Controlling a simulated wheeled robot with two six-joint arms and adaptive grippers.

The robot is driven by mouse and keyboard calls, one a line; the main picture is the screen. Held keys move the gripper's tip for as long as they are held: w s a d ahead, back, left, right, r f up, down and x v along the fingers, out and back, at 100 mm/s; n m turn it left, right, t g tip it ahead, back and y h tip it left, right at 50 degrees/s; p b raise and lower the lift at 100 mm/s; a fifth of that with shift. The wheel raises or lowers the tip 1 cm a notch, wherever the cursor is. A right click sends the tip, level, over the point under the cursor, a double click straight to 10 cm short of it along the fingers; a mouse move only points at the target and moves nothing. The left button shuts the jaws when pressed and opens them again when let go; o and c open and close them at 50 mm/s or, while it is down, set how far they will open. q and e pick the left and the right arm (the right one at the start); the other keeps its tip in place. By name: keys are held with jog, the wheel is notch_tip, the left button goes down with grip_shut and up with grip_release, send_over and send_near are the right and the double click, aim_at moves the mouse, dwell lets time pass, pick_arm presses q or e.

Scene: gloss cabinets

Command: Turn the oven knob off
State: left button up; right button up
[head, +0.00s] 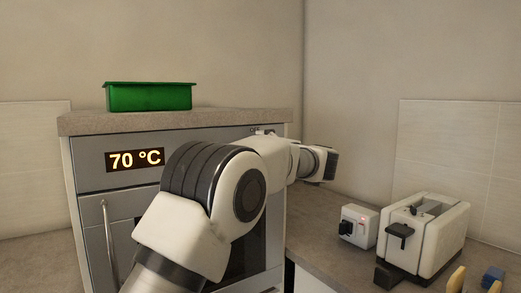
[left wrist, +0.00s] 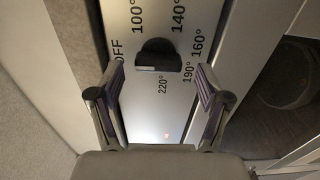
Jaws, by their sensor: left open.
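The oven's grey front panel (head: 90,160) has a display (head: 135,160) reading 70 °C. In the head view my left arm covers the knob, though part of the OFF mark shows above the arm. My right gripper is out of view.
A green tray (head: 150,97) stands on top of the oven cabinet (head: 210,117). On the right counter are a small white box-shaped device (head: 358,225) and a white toaster (head: 430,232). A vertical handle (head: 109,240) stands out from the oven front.

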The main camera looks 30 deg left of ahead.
pick_arm(q)
jog(key=v, duration=1)
jog(key=shift+s+d, duration=0.2)
jog(key=shift+d, duration=0.1)
